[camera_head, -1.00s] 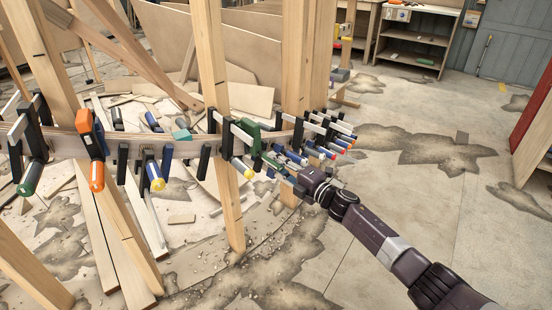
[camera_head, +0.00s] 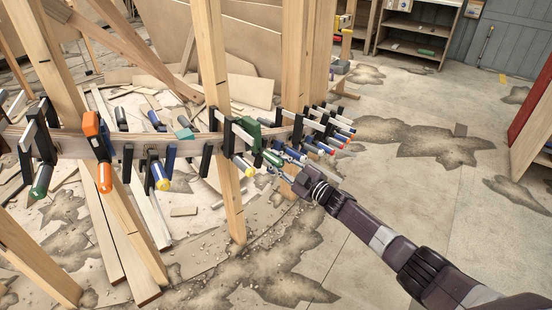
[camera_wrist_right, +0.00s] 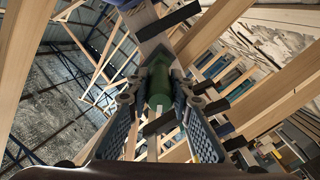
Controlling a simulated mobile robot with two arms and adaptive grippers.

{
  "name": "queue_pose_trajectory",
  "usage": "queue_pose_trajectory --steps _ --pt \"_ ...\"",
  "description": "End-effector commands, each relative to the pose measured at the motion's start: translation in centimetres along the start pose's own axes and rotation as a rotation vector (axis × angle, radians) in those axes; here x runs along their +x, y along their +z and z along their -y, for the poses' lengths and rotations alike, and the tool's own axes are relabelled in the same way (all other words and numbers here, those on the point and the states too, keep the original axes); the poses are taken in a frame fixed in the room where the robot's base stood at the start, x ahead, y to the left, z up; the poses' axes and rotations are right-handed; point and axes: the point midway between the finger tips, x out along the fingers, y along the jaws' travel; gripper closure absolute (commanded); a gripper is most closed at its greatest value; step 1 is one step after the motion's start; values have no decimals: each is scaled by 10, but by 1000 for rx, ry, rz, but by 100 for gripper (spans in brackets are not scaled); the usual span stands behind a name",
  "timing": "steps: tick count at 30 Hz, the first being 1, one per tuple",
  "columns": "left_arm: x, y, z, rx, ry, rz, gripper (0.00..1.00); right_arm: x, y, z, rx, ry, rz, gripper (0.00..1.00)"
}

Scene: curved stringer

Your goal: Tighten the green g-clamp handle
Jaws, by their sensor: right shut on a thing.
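The green g-clamp (camera_head: 251,129) sits on the curved wooden stringer (camera_head: 75,146), right of the middle upright post. Its green handle (camera_head: 271,158) points down toward my right gripper (camera_head: 284,167), which reaches in from the lower right. In the right wrist view the green handle (camera_wrist_right: 158,82) stands between the two fingers of my right gripper (camera_wrist_right: 158,105). The fingers are closed around its near part, so the exact contact is partly hidden. My left gripper is not in view.
An orange clamp (camera_head: 103,175) and a green-handled bar clamp (camera_head: 41,181) hang on the stringer at left. Several clamps with blue, red and yellow handles crowd just beyond my right gripper. Upright posts (camera_head: 222,90) stand close by.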

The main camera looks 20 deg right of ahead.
Motion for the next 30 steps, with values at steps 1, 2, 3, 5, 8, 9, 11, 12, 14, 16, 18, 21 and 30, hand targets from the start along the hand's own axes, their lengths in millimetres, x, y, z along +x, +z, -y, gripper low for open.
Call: queue_pose_trajectory --steps 1,2,3,5,8,9,11,12,14,16,18,21,30 --pt "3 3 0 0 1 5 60 0 0 0 45 -1 2 100" --pt "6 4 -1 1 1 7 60 0 0 0 74 -1 2 100" --pt "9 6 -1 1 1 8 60 0 0 0 112 0 2 100" --pt "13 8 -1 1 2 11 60 0 0 0 168 0 2 100" --pt "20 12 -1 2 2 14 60 0 -1 1 261 -1 1 100" --pt "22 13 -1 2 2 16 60 0 0 1 298 0 1 100" --pt "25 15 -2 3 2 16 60 0 0 1 349 0 1 100" --pt "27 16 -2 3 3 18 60 0 -1 1 383 0 1 100" --pt "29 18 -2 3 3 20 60 0 -1 1 430 0 1 100" --pt "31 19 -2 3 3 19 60 0 -1 1 481 0 1 100" --pt "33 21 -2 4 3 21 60 0 -1 1 527 1 1 100" --pt "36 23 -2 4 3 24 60 0 0 2 581 1 1 100" --pt "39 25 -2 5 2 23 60 0 0 2 675 1 2 100"
